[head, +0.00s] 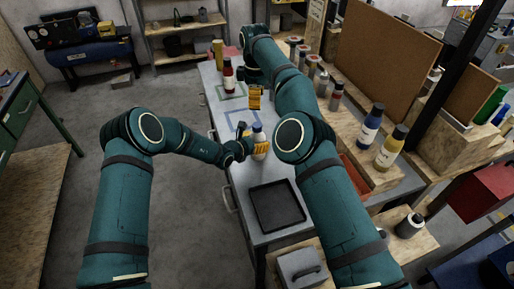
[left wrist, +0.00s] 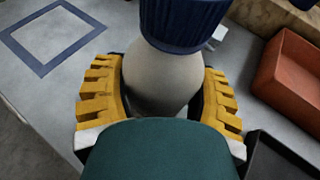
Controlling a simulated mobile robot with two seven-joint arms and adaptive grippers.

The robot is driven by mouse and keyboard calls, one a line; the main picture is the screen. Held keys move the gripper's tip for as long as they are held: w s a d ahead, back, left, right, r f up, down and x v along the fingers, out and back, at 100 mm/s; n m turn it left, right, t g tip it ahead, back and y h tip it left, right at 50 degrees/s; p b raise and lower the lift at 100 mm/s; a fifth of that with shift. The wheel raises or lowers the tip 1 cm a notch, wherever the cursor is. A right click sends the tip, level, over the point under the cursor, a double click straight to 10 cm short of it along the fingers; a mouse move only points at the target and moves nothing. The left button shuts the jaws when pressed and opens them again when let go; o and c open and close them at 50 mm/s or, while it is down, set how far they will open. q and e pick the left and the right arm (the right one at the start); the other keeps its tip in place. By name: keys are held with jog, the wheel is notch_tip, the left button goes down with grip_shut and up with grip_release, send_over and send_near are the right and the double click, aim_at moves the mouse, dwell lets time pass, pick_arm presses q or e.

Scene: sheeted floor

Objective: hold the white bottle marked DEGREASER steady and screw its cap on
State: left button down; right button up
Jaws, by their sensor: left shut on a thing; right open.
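The white bottle (head: 257,138) stands upright at the workbench, and its label cannot be read. In the left wrist view its pale body (left wrist: 160,80) fills the middle. A dark blue ribbed cap (left wrist: 185,22) sits at its top; I cannot tell how tightly it is seated. My left gripper (head: 259,148) is shut on the bottle, with its yellow fingers (left wrist: 160,105) on both sides of the body. My right gripper (head: 255,98) is open, with orange fingers, a little beyond and above the bottle, apart from the cap.
A black tray (head: 277,206) lies on the near bench. Blue (left wrist: 50,38) and green outlined squares mark the bench top. An orange-red bin (left wrist: 290,75) and several bottles line the right side.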

dwell(0.3)
pick_arm(q)
jog(key=shift+c, duration=0.2)
grip_release()
jog(key=v, duration=1.2)
jog(key=shift+s, duration=0.15)
